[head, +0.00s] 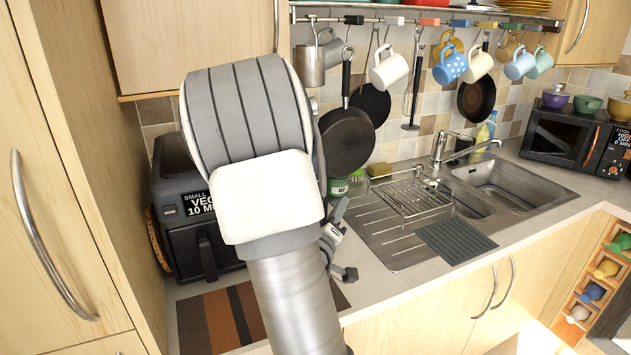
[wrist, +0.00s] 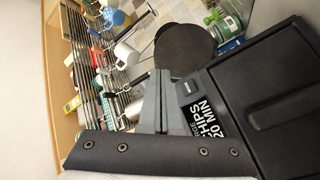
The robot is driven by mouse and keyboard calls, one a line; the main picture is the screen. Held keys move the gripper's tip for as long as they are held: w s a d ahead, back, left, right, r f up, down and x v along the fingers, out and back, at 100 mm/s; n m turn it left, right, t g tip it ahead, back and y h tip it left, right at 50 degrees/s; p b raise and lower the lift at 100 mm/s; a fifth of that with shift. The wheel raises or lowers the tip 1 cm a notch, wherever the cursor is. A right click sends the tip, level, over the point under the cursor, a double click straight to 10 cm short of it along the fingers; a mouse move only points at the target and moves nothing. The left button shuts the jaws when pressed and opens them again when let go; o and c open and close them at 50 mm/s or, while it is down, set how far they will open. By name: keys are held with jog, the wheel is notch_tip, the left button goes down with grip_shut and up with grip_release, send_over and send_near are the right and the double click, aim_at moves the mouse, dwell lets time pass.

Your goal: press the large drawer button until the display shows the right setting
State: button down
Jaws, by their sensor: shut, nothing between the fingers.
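The black air fryer (head: 180,185) stands at the left end of the counter. Its small drawer display (head: 198,203) reads "SMALL VE… 10 M…", partly covered by my arm. In the wrist view the large drawer display (wrist: 212,117) reads "…RGE CHIPS 20 MIN". A dark button with a small pale label (wrist: 188,87) lies beside that display. My gripper (wrist: 161,76) is shut and empty, its grey fingers alongside the button and display in the picture. I cannot tell whether they touch.
A striped mat (head: 222,318) lies in front of the fryer. A dark pan (head: 345,142) and several mugs (head: 390,70) hang from the rail behind. A sink with a wire rack (head: 415,195) is to the right. A tall cupboard (head: 60,200) stands close on the left.

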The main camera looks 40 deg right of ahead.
jog(key=w+d, duration=0.2)
jog(key=w, duration=0.6)
jog(key=shift+w+d+p, duration=0.25)
jog(key=shift+d+p, duration=0.05)
jog(key=shift+d, duration=0.05)
jog(key=shift+w, duration=0.1)
dwell(1.9)
jog(key=shift+w+d, duration=0.1)
jog(key=shift+w, duration=0.2)
jog(key=shift+w+d, duration=0.15)
jog(key=shift+w, duration=0.2)
dwell(0.6)
jog(key=shift+s, duration=0.1)
jog(key=shift+s+a+b, duration=0.25)
jog(key=shift+s+b, duration=0.05)
jog(key=shift+s, duration=0.4)
jog(key=shift+s+a+b, duration=0.1)
jog(key=shift+s+a, duration=0.15)
jog(key=shift+s, duration=0.55)
jog(key=shift+s+a+b, duration=0.1)
jog(key=shift+s+a, duration=0.2)
jog(key=shift+s, duration=0.45)
jog(key=shift+s+a+b, duration=0.1)
jog(key=shift+s+a, duration=0.15)
jog(key=shift+s, duration=0.55)
